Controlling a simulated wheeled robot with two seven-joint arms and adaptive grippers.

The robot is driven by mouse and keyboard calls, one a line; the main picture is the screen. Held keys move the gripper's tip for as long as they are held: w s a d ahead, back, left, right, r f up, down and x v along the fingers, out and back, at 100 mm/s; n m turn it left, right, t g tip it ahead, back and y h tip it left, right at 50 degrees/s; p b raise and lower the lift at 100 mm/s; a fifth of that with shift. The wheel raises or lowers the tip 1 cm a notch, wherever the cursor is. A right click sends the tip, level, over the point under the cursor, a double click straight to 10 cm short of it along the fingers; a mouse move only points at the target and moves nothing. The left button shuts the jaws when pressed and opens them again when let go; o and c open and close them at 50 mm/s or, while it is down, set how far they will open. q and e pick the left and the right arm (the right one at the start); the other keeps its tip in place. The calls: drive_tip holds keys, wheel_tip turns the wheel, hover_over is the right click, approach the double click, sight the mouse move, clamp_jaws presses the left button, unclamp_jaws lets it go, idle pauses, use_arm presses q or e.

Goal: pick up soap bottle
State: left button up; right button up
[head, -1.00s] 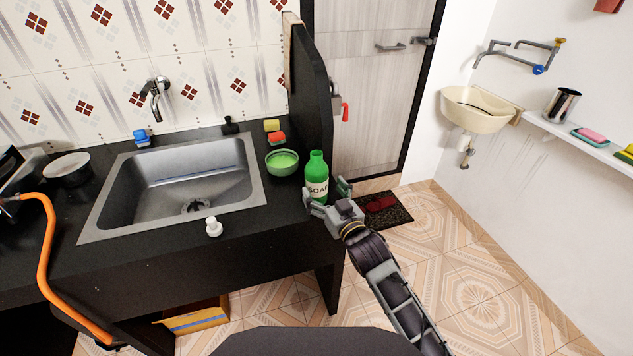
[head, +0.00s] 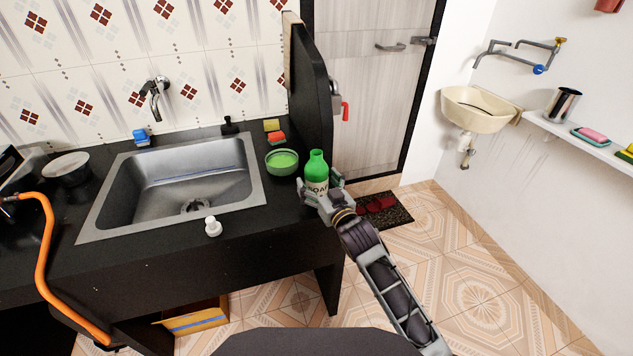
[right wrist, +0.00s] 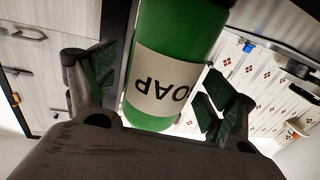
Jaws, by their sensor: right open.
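The green soap bottle (head: 317,170) with a white label reading SOAP stands upright at the right end of the black counter. My right gripper (head: 320,189) is open at the bottle, with one finger on each side of its lower part. In the right wrist view, the bottle (right wrist: 178,48) fills the space between the open fingers of the gripper (right wrist: 157,90), and gaps show on both sides. The bottle's lower front is partly hidden by the gripper in the head view. My left gripper is not in view.
A green bowl (head: 282,162) stands just left of the bottle. A dark upright panel (head: 312,100) rises behind it. The steel sink (head: 178,185) and a white pump top (head: 213,226) are further left. Open floor (head: 480,260) lies to the right.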

sight(316, 152)
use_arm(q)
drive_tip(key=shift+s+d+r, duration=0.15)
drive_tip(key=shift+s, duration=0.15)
use_arm(e)
drive_tip(key=shift+w+a, duration=0.3)
drive_tip(key=shift+w, duration=0.25)
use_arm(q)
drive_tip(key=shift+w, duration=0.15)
use_arm(e)
drive_tip(key=shift+c, duration=0.6)
drive_tip(key=shift+r, duration=0.1)
drive_tip(key=c, duration=1.3)
drive_tip(key=shift+r, duration=0.8)
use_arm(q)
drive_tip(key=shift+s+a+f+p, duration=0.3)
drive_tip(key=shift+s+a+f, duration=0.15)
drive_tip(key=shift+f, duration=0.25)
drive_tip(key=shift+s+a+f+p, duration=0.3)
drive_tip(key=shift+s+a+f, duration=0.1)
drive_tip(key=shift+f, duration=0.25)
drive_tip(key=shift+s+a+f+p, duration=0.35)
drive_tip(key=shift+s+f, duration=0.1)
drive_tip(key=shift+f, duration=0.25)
use_arm(e)
drive_tip(key=shift+r, duration=4.25)
